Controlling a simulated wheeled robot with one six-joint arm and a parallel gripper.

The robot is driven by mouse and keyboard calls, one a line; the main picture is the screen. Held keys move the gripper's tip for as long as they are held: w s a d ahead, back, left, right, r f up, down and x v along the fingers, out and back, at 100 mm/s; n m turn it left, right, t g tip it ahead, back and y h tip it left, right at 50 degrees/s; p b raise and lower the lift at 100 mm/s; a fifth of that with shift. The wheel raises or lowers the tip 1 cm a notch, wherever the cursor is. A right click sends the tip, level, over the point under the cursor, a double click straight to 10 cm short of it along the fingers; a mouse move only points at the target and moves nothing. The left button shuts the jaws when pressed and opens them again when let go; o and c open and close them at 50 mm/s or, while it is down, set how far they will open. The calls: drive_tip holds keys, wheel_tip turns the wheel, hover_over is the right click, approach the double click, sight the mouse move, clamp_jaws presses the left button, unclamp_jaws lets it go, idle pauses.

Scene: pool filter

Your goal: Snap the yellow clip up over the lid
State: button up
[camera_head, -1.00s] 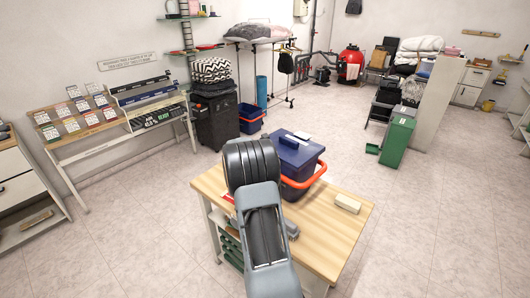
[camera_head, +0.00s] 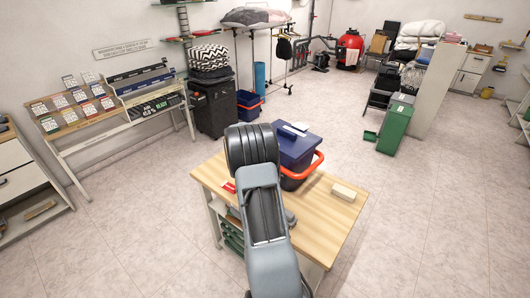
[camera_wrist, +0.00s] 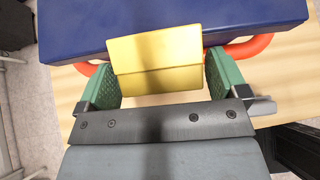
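A dark blue box with a lid (camera_head: 298,148) and an orange-red handle (camera_head: 305,171) stands on a wooden-topped table. In the wrist view the blue lid (camera_wrist: 70,28) fills the top. The yellow clip (camera_wrist: 157,60) is at its near edge, with its upper part overlapping the blue and its lower part hanging toward me. My gripper (camera_wrist: 160,78) has its two green fingers wide apart, one on each side of the clip. The left finger is close to the clip; whether it touches is unclear. In the head view my arm hides the clip and fingers.
The wooden table (camera_head: 322,225) has a pale block (camera_head: 343,192) on its right part. A red item (camera_head: 228,187) lies at its left edge beside my arm. The floor to the right is free. A green bin (camera_head: 394,127) stands farther back.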

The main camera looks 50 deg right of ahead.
drive_tip(key=shift+o, duration=0.6)
drive_tip(key=shift+a, duration=0.1)
drive_tip(key=shift+a+r, duration=0.25)
drive_tip(key=b+v, duration=0.2)
drive_tip(key=v, duration=1.1)
drive_tip(key=shift+r, duration=0.1)
